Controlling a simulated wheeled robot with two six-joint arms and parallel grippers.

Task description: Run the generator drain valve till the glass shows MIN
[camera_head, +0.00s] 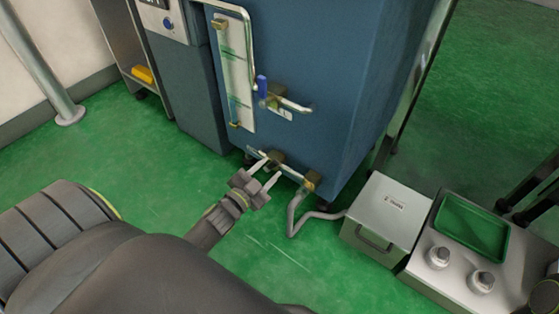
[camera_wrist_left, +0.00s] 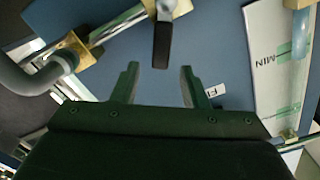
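The blue generator tank (camera_head: 285,75) carries a tall sight glass (camera_head: 234,75) with green marks. The wrist view shows its plate (camera_wrist_left: 272,75) with a green mark lettered MIN; I cannot make out the liquid level. The drain valve (camera_head: 276,159) sits on a pipe low on the tank. Its dark lever (camera_wrist_left: 162,45) shows in the left wrist view. My left gripper (camera_head: 265,170) is open at the valve, its fingertips (camera_wrist_left: 159,68) on either side of the lever's end, with gaps visible.
A grey hose (camera_head: 293,215) runs from a brass fitting (camera_head: 312,180) to a metal box (camera_head: 388,215). A blue-handled valve (camera_head: 262,86) is higher on the tank. A green tray (camera_head: 472,257) and two round knobs are at right. Green floor is clear at left.

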